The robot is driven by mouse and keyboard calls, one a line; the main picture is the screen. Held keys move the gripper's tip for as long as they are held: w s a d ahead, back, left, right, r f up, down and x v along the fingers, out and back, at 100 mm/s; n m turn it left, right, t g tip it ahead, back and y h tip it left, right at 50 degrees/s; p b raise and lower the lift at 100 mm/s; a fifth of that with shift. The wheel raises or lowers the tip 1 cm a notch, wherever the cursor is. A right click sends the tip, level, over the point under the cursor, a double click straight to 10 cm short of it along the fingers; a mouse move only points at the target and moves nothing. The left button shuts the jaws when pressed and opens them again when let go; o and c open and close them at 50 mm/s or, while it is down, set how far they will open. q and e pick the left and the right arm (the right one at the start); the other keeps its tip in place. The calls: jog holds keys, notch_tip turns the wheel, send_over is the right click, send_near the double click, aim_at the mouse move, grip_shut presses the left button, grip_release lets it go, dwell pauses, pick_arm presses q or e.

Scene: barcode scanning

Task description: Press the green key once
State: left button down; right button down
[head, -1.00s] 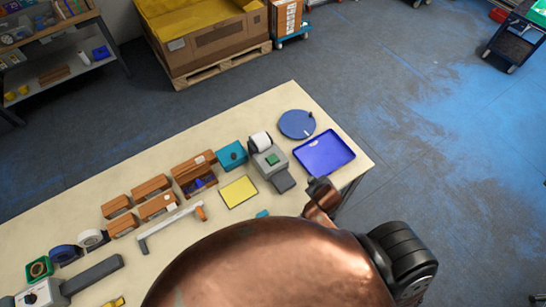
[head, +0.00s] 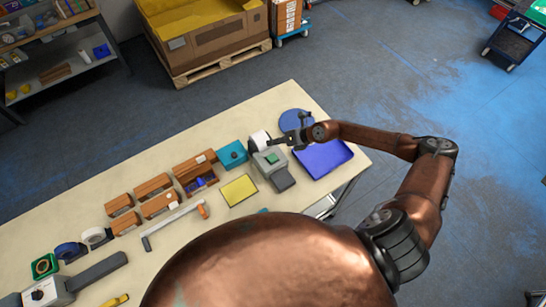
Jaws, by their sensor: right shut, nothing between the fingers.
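The green key (head: 271,158) is a small green square on top of a grey device (head: 279,183) with a white paper roll (head: 260,140) at its back. The device stands near the right end of the table. My right gripper (head: 273,143) is shut and empty. In the head view its tips lie just behind the green key, over the back of the device by the roll. The key is uncovered; I cannot tell the height of the tips above the device. My left gripper is not in view.
A blue tray (head: 335,164) lies partly under my right forearm, with a blue disc (head: 290,122) behind it. A teal box (head: 232,154), wooden boxes (head: 153,187) and a yellow sheet (head: 238,190) are left of the device on the table (head: 100,185).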

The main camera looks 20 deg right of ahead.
jog(key=shift+d+f, duration=0.2)
jog(key=shift+d, duration=0.15)
jog(key=shift+f, duration=0.1)
jog(key=b, duration=0.7)
send_over(274, 158)
notch_tip(274, 158, down, 7)
jog(key=shift+f, duration=0.2)
jog(key=shift+f+b, duration=0.4)
jog(key=shift+f, duration=0.15)
jog(key=shift+f, duration=0.15)
dwell(0.4)
jog(key=shift+f, duration=0.25)
